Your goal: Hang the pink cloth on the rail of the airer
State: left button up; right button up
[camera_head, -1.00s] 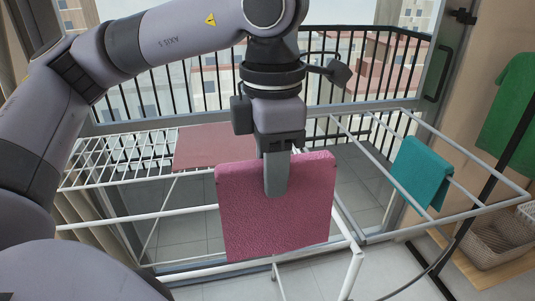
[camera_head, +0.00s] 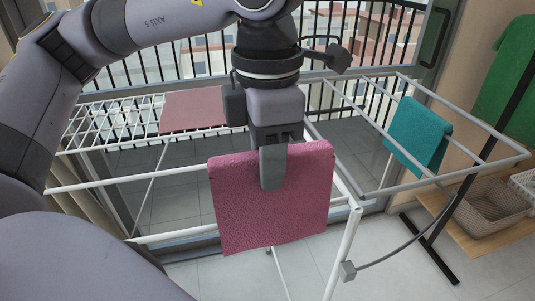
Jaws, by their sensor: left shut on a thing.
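The pink cloth (camera_head: 270,215) hangs as a flat square in front of the white airer (camera_head: 180,174). My left gripper (camera_head: 272,180) is shut on the cloth's upper middle, pointing down. The cloth's top edge is about level with the airer's near white rail (camera_head: 110,184), which runs behind it. I cannot tell whether the cloth touches the rail or is draped over it. My right gripper is not in view.
A dull pink cloth (camera_head: 192,110) lies on the airer's left rack. A teal cloth (camera_head: 418,135) hangs over a right rail. A green cloth (camera_head: 510,80) and a wicker basket (camera_head: 487,208) are at the right. Bare floor shows at the lower right.

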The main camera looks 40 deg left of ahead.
aim_at(267, 205)
pick_arm(q)
notch_tip(267, 205, down, 3)
jog(key=shift+r+b, duration=0.2)
jog(key=shift+b, duration=0.75)
jog(key=shift+f+b, duration=2.8)
jog(key=shift+f, duration=0.2)
jog(key=o, duration=1.2)
notch_tip(267, 205, up, 7)
jog(key=shift+r+p, duration=0.15)
jog(key=shift+p, duration=0.45)
